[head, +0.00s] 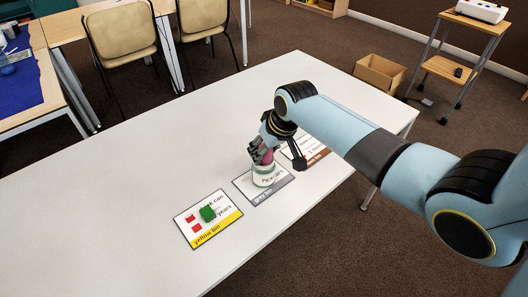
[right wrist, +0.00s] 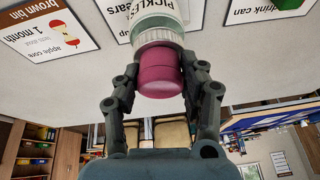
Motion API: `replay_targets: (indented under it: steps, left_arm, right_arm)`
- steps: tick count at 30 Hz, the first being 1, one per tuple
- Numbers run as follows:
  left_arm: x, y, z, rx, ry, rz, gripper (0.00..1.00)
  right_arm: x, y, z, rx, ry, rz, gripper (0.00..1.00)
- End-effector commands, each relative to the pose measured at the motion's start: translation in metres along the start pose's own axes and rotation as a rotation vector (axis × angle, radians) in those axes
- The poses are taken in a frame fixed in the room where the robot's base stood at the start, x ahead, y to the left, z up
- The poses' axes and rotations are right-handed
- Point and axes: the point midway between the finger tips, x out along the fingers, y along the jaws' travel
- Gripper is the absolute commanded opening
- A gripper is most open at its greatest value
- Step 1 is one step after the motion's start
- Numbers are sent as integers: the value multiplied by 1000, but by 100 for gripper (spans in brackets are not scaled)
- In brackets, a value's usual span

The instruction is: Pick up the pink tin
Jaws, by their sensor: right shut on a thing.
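The pink tin (right wrist: 160,80) is a short cylinder between the two fingers of my right gripper (right wrist: 162,90) in the right wrist view. In the head view a little of the tin (head: 267,157) shows among the dark fingers. The gripper (head: 264,156) is shut on it from above. Directly below it stands an upright jar (head: 264,176) with a pickles label and a pale lid. The jar also shows in the right wrist view (right wrist: 156,22). The tin appears to touch the jar's top; I cannot tell if it rests there. My left gripper is out of view.
The jar stands on the grey bin card (head: 247,193). The yellow bin card (head: 222,229) carries a green item (head: 208,214). The brown bin card (head: 315,158) lies to the right, partly behind my arm. The white table (head: 120,160) is clear on the left.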

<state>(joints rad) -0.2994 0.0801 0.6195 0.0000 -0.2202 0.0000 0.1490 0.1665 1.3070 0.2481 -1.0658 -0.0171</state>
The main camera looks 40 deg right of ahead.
Motion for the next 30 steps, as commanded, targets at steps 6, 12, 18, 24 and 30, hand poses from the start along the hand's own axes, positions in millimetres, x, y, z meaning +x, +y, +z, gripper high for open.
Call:
replay_targets:
  steps: [6,12,18,24,30]
  left_arm:
    - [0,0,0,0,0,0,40]
    - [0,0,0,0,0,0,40]
    - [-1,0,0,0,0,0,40]
    - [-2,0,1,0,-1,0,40]
    - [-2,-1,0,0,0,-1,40]
  right_arm:
    - [0,0,0,0,0,0,8]
    - [-3,0,-2,0,1,0,8]
    - [-23,-2,-11,-1,4,0,8]
    - [-60,12,-2,-3,-1,5,8]
    - [-101,37,21,-5,0,5,8]
